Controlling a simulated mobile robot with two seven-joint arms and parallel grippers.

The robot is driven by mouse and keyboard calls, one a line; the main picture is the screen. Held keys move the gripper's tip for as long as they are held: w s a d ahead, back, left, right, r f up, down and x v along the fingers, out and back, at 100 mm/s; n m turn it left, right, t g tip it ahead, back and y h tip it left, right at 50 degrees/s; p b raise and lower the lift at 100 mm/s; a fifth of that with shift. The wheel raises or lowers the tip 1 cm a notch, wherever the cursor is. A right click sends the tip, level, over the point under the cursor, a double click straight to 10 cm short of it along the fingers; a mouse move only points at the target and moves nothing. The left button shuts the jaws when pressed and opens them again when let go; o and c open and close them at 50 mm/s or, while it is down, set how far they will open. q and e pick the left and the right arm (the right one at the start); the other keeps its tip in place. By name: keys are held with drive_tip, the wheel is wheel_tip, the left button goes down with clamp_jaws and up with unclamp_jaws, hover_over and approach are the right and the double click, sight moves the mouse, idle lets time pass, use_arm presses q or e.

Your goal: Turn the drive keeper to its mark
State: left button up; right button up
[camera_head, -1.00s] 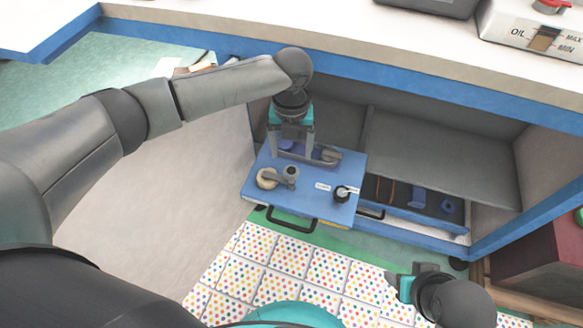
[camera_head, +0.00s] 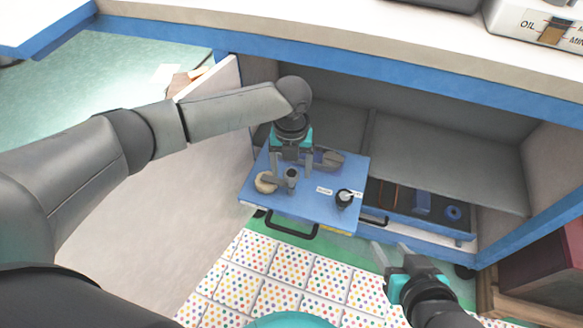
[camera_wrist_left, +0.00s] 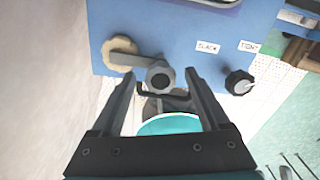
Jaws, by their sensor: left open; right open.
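A grey lever (camera_head: 279,181) with a round post (camera_head: 291,174) lies on the blue panel (camera_head: 318,212), its other end at a pale round knob (camera_head: 264,183). No label names the drive keeper; this lever may be it. My left gripper (camera_head: 291,172) is open above the panel. In the left wrist view its fingers (camera_wrist_left: 160,80) stand either side of the lever's post (camera_wrist_left: 160,76), with no clear grip on it. My right gripper (camera_head: 394,254) is open and empty, right of the panel over the dotted floor.
A black knob (camera_head: 344,198) sits at the panel's right, near small labels reading SLACK and TIGHT in the wrist view. A black handle (camera_head: 291,230) is on the panel's front. A drawer with blue parts (camera_head: 422,202) is to the right. A cabinet door stands left.

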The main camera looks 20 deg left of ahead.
use_arm(q)
clamp_jaws()
idle(0.8)
idle(0.7)
